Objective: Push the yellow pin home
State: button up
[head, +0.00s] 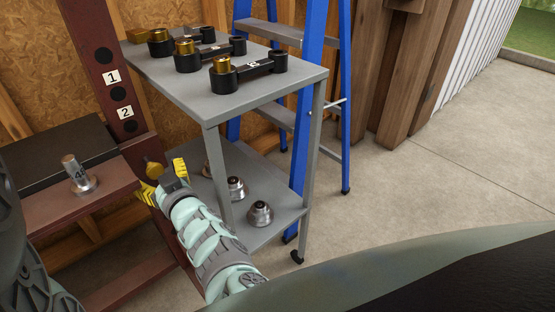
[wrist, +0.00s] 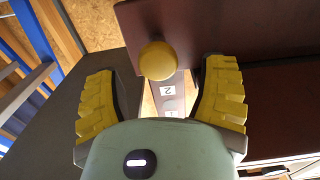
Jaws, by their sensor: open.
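The yellow pin (head: 153,169) shows its round head at the end of the dark red frame, below the post marked 1 and 2. In the wrist view the yellow pin (wrist: 158,60) stands out in front of the dark red beam, roughly midway between my fingers. My gripper (head: 164,179) is open beside the frame, its yellow ribbed fingers spread around the pin's head. In the wrist view my gripper (wrist: 163,78) has a clear gap between each finger and the pin. The pin's shaft is hidden, so I cannot tell how deep it sits.
A grey cart (head: 290,92) with black and brass parts on top stands right of the frame, close to my gripper. A metal part labelled 4 (head: 79,175) stands on the red ledge. A blue ladder (head: 313,110) is behind. The concrete floor at right is clear.

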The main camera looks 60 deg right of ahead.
jog(key=v, duration=0.5)
jog(key=shift+d, duration=0.1)
jog(key=shift+w, duration=0.1)
